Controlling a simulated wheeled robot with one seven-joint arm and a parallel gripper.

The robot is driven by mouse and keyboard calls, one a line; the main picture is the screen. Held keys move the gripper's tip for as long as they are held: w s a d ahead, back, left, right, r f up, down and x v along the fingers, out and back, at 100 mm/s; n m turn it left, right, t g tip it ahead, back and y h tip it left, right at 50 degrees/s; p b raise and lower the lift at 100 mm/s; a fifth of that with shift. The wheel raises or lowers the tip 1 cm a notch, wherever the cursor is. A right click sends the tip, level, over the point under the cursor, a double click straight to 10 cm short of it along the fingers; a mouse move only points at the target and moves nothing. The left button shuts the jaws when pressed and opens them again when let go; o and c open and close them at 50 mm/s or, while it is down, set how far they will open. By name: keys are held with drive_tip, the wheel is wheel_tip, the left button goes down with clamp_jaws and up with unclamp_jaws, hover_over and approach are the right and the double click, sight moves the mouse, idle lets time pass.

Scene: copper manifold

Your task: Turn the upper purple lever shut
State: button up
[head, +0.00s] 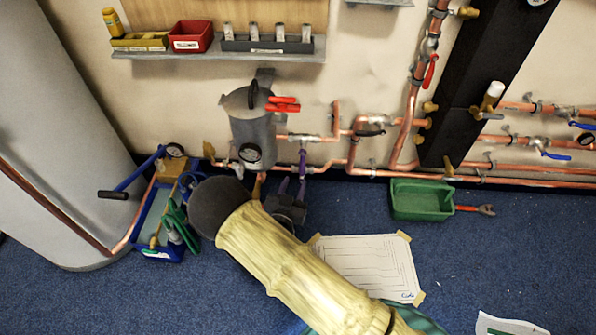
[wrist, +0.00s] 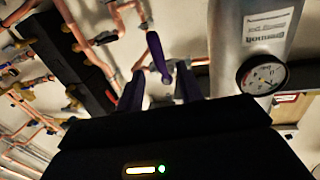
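One purple lever (head: 302,163) stands roughly upright on the copper pipework, right of the grey cylinder, in the head view. In the wrist view the purple lever (wrist: 157,58) runs down toward the gap between my fingers, with a pale metal fitting behind. I cannot tell which purple lever is the upper one, as only one shows clearly. My gripper (head: 292,187) is just below the lever in the head view. In the wrist view my gripper (wrist: 160,90) has its two dark purple fingers apart, one each side of the lever's lower end. Contact cannot be told.
The grey cylinder (head: 247,115) carries a red handle (head: 283,104) and a gauge (head: 250,153). Copper pipes (head: 440,172) run right along the wall. A green tray (head: 421,200) and a blue tool tray (head: 157,222) sit on the floor. A shelf (head: 225,55) hangs above.

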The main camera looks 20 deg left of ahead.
drive_tip(key=s+p, duration=0.2)
drive_tip(key=s, duration=0.7)
drive_tip(key=shift+s+d+r, duration=0.15)
drive_tip(key=shift+s, duration=0.05)
drive_tip(key=w+d+r+m+g, duration=0.2)
drive_tip(key=w+d+r+g, duration=0.65)
drive_tip(key=w+d, duration=0.25)
drive_tip(key=s+d+r+n+g, duration=0.15)
drive_tip(key=s+d+r, duration=0.25)
drive_tip(key=d, duration=0.4)
drive_tip(key=s+d+r+g, duration=0.3)
drive_tip(key=s+d+r, duration=0.15)
drive_tip(key=d, duration=0.25)
drive_tip(key=s+d+r+n+g, duration=0.1)
drive_tip(key=s+d+r+g, duration=0.15)
drive_tip(key=s+d, duration=0.4)
wheel_tip(320, 180, up, 38)
drive_tip(key=w+d+p, duration=0.1)
drive_tip(key=p, duration=3.6)
drive_tip(key=shift+h+p, duration=0.3)
drive_tip(key=shift+p, duration=0.05)
